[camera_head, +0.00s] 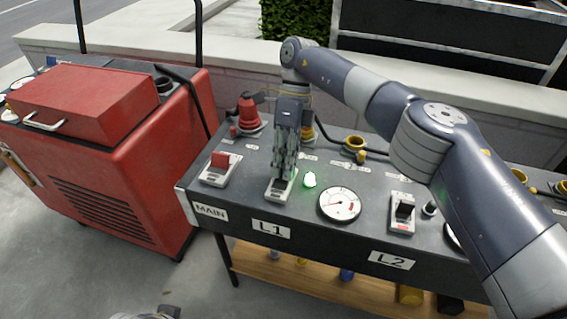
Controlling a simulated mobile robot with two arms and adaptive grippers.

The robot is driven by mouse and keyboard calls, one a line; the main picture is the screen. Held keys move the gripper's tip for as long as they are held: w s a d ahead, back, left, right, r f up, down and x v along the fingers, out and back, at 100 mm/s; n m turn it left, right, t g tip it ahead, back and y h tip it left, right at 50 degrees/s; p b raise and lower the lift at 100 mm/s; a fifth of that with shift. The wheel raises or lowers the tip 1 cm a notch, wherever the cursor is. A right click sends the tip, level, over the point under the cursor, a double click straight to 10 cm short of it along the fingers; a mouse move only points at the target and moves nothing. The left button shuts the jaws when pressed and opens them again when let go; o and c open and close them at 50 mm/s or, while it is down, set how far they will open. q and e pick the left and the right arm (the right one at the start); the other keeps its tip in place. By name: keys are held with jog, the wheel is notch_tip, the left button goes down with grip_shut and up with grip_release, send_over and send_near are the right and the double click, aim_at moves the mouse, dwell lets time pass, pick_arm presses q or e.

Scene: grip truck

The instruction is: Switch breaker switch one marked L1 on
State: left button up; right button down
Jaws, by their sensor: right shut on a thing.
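The breaker switch L1 (274,196) sits on a pale plate on the dark panel top, behind the L1 label (271,229). My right gripper (283,176) points down onto it and is shut on its lever, which the fingers mostly hide. A green lamp (309,180) just right of the switch is lit. A small part of what looks like my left gripper (158,313) shows at the bottom edge; its fingers cannot be made out.
The red main switch (221,160) is to the left, and a round gauge (339,204) and black L2 switch (404,210) are to the right. Red and yellow sockets stand behind. A red machine (120,150) stands left of the panel. My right arm crosses above the panel's right side.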

dwell(0.4)
jog(key=c, duration=1.7)
grip_release()
